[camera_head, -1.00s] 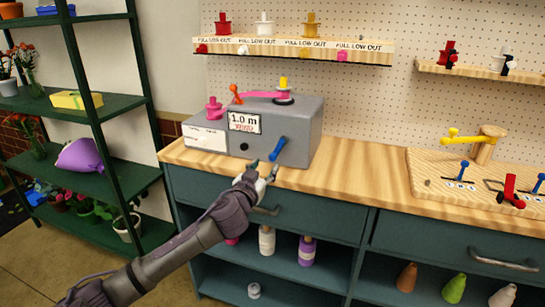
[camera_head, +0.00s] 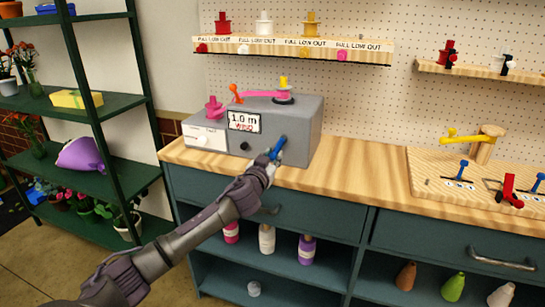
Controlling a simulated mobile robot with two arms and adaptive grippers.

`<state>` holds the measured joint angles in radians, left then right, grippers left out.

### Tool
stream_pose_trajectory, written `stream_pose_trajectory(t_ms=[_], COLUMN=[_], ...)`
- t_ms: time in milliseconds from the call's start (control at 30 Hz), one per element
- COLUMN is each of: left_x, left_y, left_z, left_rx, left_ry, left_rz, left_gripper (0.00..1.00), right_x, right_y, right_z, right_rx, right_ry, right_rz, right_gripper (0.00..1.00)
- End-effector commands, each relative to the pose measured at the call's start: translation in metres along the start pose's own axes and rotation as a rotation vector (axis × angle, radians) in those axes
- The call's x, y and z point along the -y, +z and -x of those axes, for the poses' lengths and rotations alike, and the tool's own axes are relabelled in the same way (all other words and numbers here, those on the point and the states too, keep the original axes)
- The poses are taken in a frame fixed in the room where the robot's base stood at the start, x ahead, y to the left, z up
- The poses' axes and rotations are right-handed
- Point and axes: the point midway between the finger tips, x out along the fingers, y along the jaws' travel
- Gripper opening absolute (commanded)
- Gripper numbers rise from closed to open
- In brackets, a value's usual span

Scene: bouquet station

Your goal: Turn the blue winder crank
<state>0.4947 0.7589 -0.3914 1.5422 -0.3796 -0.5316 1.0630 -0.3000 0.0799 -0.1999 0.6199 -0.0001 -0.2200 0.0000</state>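The blue winder crank (camera_head: 278,147) is on the front face of the grey winder box (camera_head: 308,141), which stands on the wooden counter. The crank slants from its upper right end down to the left. My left gripper (camera_head: 271,161) is at the crank's lower end, with its fingers beside and partly over it. The fingers look close to the handle, but whether they are closed on it is too small to tell. The lower end of the crank is partly hidden by the gripper. My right gripper is out of view.
A sign reading "1.0 m" (camera_head: 244,122) and a dark knob (camera_head: 245,146) are on the box front. A pink arm (camera_head: 262,95) lies on top. A wooden board with levers (camera_head: 425,176) is to the right; the counter (camera_head: 355,178) between is clear.

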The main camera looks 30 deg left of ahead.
Motion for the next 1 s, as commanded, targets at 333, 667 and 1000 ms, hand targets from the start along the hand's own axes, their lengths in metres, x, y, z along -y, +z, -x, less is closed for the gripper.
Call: stream_pose_trajectory(t_ms=[333, 667, 1000], left_x=[0.0021, 0.0038, 0.0061], left_y=[-0.0010, -0.0024, -0.0045], left_z=[-0.0003, -0.0005, -0.0009], left_rx=[-0.001, -0.002, -0.004], left_ry=[-0.005, -0.007, -0.010], left_rz=[0.000, -0.005, -0.030], left_gripper=[0.00, 0.00, 0.00], right_x=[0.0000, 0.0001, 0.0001], right_y=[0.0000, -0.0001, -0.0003], right_z=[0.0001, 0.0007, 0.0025], right_rx=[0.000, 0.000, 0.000], right_ry=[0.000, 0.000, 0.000], right_rz=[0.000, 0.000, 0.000], right_gripper=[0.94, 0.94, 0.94])
